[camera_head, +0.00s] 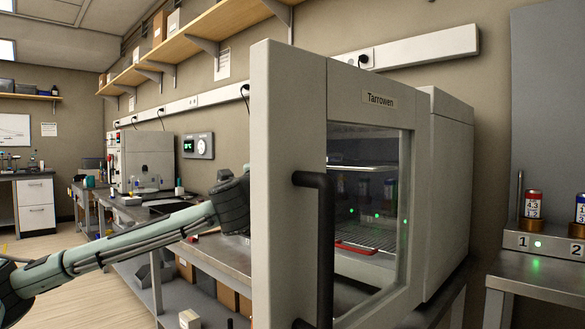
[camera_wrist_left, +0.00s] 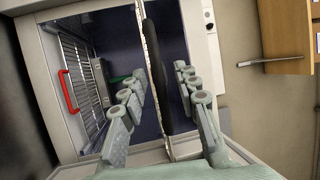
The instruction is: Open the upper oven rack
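The light grey oven (camera_head: 450,185) stands in front of me. Its glass door (camera_head: 287,190), with a dark upright handle (camera_head: 325,245), fills the middle of the head view. Through the glass I see an upper rack (camera_head: 362,167) and a lower rack with a red handle (camera_head: 355,247). A rack with a red handle (camera_wrist_left: 68,90) also shows at the left of the left wrist view. My left gripper (camera_head: 236,203) is partly hidden behind the door's left edge. Its fingers (camera_wrist_left: 160,95) are spread, with a dark bar between them; I cannot tell whether they touch it. My right gripper is out of view.
A workbench (camera_head: 215,252) with boxes beneath runs along the wall at the left. A wooden shelf (camera_head: 195,45) is above it. At the right, a metal table (camera_head: 545,272) bears a numbered stand with red and blue cans. Open floor lies at the far left.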

